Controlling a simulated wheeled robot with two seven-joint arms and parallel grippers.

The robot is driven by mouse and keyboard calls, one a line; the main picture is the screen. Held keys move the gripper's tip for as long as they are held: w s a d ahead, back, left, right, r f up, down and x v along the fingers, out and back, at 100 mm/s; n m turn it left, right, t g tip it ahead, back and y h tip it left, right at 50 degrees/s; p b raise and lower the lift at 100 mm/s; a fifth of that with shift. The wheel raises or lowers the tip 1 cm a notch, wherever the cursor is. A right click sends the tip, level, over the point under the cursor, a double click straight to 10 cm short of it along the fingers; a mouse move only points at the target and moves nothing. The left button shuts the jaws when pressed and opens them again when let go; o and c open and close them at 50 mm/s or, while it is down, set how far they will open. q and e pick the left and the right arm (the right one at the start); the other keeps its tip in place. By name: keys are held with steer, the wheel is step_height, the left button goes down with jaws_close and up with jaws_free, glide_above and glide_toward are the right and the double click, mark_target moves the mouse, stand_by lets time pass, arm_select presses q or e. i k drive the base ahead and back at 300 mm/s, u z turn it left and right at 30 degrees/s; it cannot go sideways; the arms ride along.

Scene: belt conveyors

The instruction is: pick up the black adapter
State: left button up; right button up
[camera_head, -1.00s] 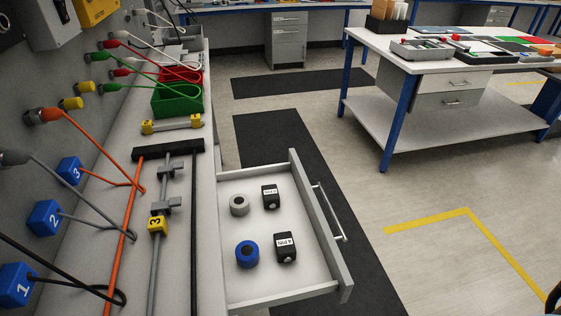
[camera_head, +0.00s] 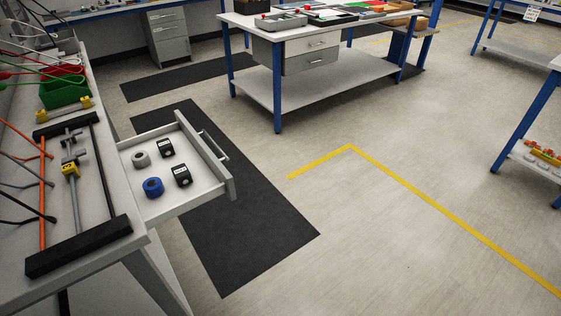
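Two black adapters with white labels lie in the open drawer (camera_head: 205,196) at the left of the head view. One black adapter (camera_head: 165,148) is toward the back of the drawer. The other black adapter (camera_head: 182,175) is nearer the front. A grey ring-shaped roll (camera_head: 142,159) and a blue ring-shaped roll (camera_head: 153,187) lie to their left in the same drawer. Neither of my grippers shows in the view.
The workbench (camera_head: 90,262) along the left carries cables, rods, a black bar (camera_head: 78,246) and a green bin (camera_head: 66,90). A blue-legged table (camera_head: 320,85) stands at the back. The floor right of the drawer is clear, with a black mat (camera_head: 235,225) and yellow line (camera_head: 420,205).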

mark_target(165, 146)
steer(key=z, duration=1.95)
steer(key=i, duration=0.2)
steer(key=u, duration=1.35)
steer(key=i, duration=1.35)
steer(key=u, duration=1.65)
steer(key=i, duration=0.5)
steer(key=u, duration=0.45)
